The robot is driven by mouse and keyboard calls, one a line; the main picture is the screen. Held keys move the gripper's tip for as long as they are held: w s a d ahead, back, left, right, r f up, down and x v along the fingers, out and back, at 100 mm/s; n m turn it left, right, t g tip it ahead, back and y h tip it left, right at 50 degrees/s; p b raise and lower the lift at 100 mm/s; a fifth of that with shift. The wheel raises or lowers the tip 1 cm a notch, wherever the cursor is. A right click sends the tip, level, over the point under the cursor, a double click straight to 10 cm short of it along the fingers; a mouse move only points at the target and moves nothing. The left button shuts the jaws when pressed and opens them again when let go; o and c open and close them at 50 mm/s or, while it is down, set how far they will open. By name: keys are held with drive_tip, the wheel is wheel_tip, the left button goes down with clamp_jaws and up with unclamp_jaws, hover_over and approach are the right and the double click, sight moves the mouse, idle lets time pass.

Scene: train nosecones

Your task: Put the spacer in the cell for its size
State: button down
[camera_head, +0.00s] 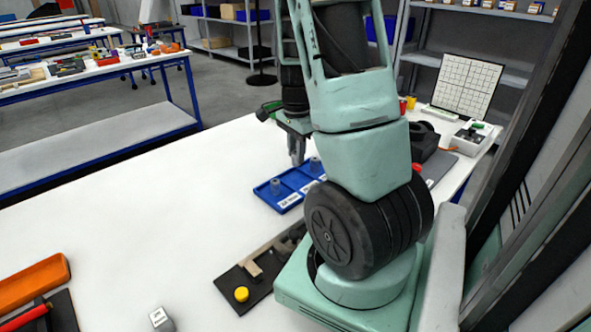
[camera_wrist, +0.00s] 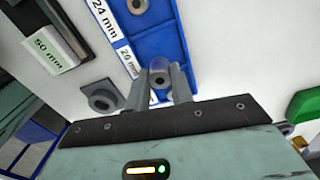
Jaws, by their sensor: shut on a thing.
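My gripper (camera_head: 297,160) points down over the blue tray (camera_head: 290,203). In the wrist view my gripper (camera_wrist: 160,88) is shut on a grey spacer (camera_wrist: 159,66), whose round end with its hole shows between the fingers. The spacer lies over the blue tray (camera_wrist: 172,30), by the cell labelled 26 mm (camera_wrist: 127,60). I cannot tell whether it touches the tray floor. Another grey spacer (camera_wrist: 137,5) stands in the cell by the 24 mm label (camera_wrist: 105,18). In the head view grey spacers stand in the tray at left (camera_head: 275,186) and right (camera_head: 315,164).
A dark grey holed part (camera_wrist: 103,97) and a block labelled 50 mm (camera_wrist: 55,48) are beside the tray. A black fixture with a yellow knob (camera_head: 241,294) lies nearer. An orange tray (camera_head: 35,283) is at the left. The table's left middle (camera_head: 130,210) is clear.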

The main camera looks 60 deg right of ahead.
drive_tip(key=shift+f, duration=2.55)
drive_tip(key=shift+b, duration=0.3)
drive_tip(key=shift+f, duration=0.2)
drive_tip(key=c, duration=1.2)
unclamp_jaws()
drive_tip(key=shift+c, duration=0.2)
